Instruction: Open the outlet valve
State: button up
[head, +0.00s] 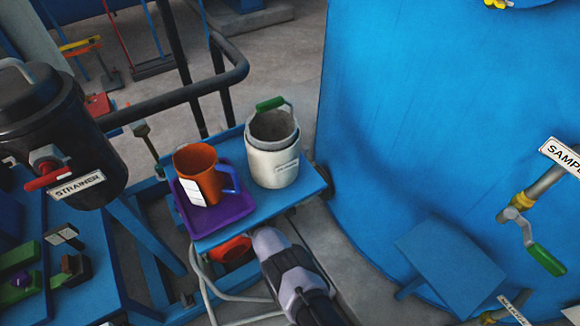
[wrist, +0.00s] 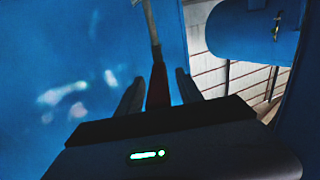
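In the wrist view, my gripper (wrist: 158,90) has its two grey fingers apart. A red lever handle (wrist: 157,87) on a thin metal stem lies between them, with a blue gap on its right side; contact cannot be told. No label shows there, so I cannot tell whether it is the outlet valve's handle. In the head view, part of my arm shows at bottom centre, but the gripper tips do not. A valve with a green handle (head: 546,260) is on the blue vessel at right, by a partly cut label reading "SAMPL". Another label (head: 514,309) at bottom right is unreadable.
A blue cart (head: 306,192) holds a purple tray (head: 228,213) with an orange jug (head: 198,170) and a white bucket (head: 273,165). A black strainer (head: 80,135) with a red handle stands left. The large blue vessel (head: 440,110) fills the right. Dark rails (head: 150,106) run behind the cart.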

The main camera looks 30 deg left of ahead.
jog(key=s+d+p, duration=0.1)
jog(key=s+p, duration=0.6)
jog(key=s, duration=1)
jog(key=shift+s, duration=0.2)
